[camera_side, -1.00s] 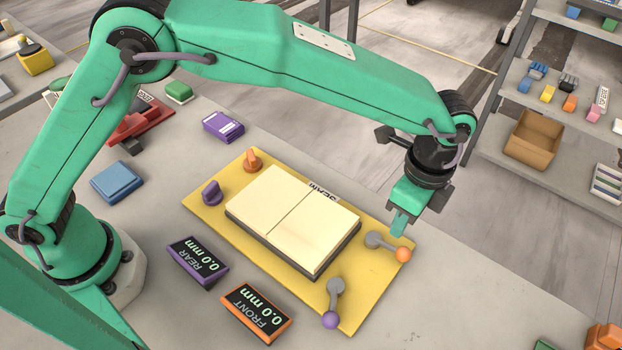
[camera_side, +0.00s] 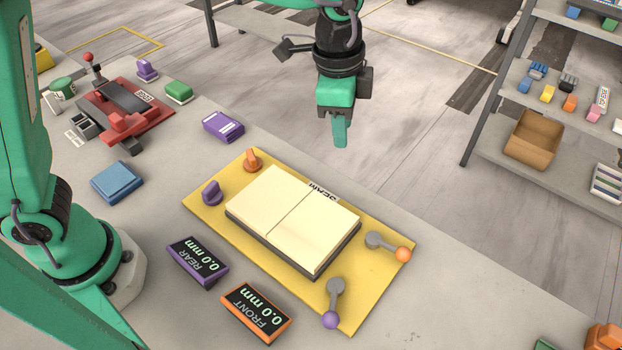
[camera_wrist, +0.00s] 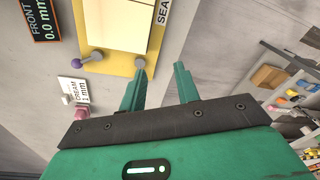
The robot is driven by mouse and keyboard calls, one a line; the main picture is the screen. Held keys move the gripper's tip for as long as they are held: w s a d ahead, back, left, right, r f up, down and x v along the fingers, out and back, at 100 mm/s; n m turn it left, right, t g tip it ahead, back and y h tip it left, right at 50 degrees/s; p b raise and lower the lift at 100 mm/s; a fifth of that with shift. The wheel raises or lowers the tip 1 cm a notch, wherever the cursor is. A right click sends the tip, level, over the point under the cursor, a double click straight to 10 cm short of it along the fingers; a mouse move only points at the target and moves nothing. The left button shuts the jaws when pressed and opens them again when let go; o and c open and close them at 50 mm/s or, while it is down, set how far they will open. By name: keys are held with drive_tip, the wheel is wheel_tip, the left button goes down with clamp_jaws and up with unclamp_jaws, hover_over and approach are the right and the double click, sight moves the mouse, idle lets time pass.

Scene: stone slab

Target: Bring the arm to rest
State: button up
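My gripper (camera_side: 340,135) hangs fingers-down in the air, high above and behind the yellow board (camera_side: 385,258) in the side view. In the wrist view my gripper (camera_wrist: 160,80) shows two green fingers apart, with nothing between them. The yellow board bears two cream plates (camera_side: 292,218) lying side by side, next to a SEAM label. An orange-knobbed lever (camera_side: 388,247) and a purple-knobbed lever (camera_side: 333,303) sit at its right end. A purple knob (camera_side: 212,192) and an orange knob (camera_side: 252,160) stand at its left end. My gripper touches none of these.
The REAR display (camera_side: 198,262) and FRONT display (camera_side: 256,312) both read 0.0 mm. A red fixture (camera_side: 125,110), a blue block (camera_side: 117,182) and a purple box (camera_side: 223,125) stand on the slab. A shelf rack (camera_side: 550,95) stands at the right. Air around my gripper looks clear.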

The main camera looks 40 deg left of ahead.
drive_tip(key=s+a+r+n+t, duration=0.1)
drive_tip(key=s+a+r+n, duration=0.25)
drive_tip(key=a, duration=0.45)
drive_tip(key=s+a+r+n+t, duration=0.1)
drive_tip(key=s+a+r+n, duration=0.25)
drive_tip(key=a, duration=0.35)
drive_tip(key=s+a+f+n+t, duration=0.2)
drive_tip(key=s+a+n, duration=0.3)
drive_tip(key=s+a, duration=0.4)
drive_tip(key=shift+s+a+f+n+t+y, duration=0.35)
drive_tip(key=shift+s+f, duration=0.25)
drive_tip(key=shift+s, duration=0.15)
